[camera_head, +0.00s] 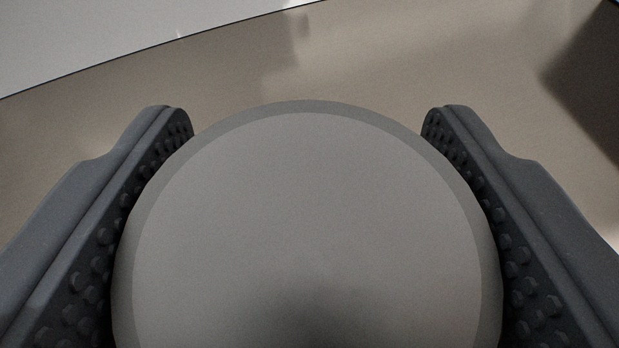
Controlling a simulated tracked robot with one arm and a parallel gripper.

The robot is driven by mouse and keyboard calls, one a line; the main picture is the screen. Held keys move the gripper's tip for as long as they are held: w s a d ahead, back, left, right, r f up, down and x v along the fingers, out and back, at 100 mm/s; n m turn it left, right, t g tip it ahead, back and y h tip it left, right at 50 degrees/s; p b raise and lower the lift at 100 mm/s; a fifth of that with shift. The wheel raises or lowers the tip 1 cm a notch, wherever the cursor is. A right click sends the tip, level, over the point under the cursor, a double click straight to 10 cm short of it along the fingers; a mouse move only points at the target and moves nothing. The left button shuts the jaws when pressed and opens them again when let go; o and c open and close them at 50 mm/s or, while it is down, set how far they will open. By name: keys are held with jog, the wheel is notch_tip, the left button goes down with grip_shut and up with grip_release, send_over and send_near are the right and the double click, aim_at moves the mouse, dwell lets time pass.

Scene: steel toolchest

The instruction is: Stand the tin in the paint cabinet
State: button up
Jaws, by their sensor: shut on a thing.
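The tin (306,215) is a large grey round thing with a flat top and a slightly darker rim. It fills the lower middle of the view. My gripper (307,125) has its two dark studded fingers on either side of the tin, shut on it at the left and right. The tin's lower sides and base are hidden beneath its top. I cannot tell whether it touches the surface below. The paint cabinet cannot be made out for certain.
A tan-brown smooth surface (370,60) lies beyond the tin, with soft shadows on it. A thin dark edge runs across the upper left, with a pale grey area (80,35) beyond it. A dark shadowed patch (590,85) is at the upper right.

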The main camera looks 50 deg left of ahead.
jog(key=shift+f, duration=0.1)
jog(key=o, duration=1.2)
jog(key=b+v, duration=0.3)
jog(key=v, duration=0.9)
jog(key=shift+b, duration=0.4)
jog(key=shift+d, duration=0.2)
